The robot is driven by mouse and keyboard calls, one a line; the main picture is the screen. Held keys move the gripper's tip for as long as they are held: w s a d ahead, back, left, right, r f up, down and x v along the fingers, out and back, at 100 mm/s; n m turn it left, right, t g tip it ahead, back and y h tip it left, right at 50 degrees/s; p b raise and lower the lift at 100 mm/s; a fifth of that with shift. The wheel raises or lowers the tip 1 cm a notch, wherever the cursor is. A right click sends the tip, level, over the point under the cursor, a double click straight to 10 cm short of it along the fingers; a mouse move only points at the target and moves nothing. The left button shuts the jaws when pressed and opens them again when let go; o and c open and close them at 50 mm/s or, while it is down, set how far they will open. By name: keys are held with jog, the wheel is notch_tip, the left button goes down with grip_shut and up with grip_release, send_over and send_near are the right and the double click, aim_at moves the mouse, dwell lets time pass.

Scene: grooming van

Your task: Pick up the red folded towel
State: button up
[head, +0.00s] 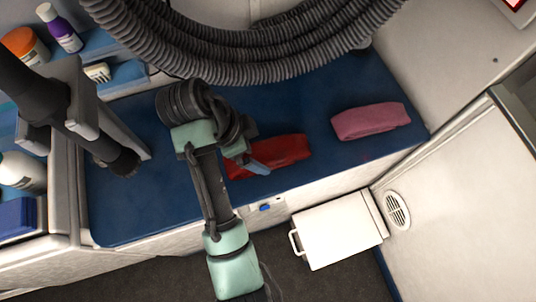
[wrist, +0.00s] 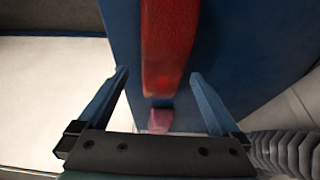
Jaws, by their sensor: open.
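The red folded towel (head: 286,151) lies on the blue bench top, near its front edge. My arm and gripper hide its left part in the head view. My gripper (head: 254,164) is over the left part of the towel, with a blue finger showing in front of it. In the wrist view my gripper (wrist: 159,77) is open, one finger to each side of the red towel (wrist: 168,45). The towel runs up out of the picture between the fingertips. I cannot tell the height of the fingers above it.
A pink folded towel (head: 371,121) lies to the right on the blue bench top (head: 130,205). A thick grey ribbed hose (head: 250,65) hangs over the back. Bottles (head: 60,28) stand on a shelf at upper left. A white box-like step (head: 335,232) is below the bench front.

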aim_at(263, 152)
jog(key=x, duration=0.5)
jog(key=shift+w+d, duration=0.15)
jog(key=shift+w, duration=0.05)
jog(key=c, duration=1.2)
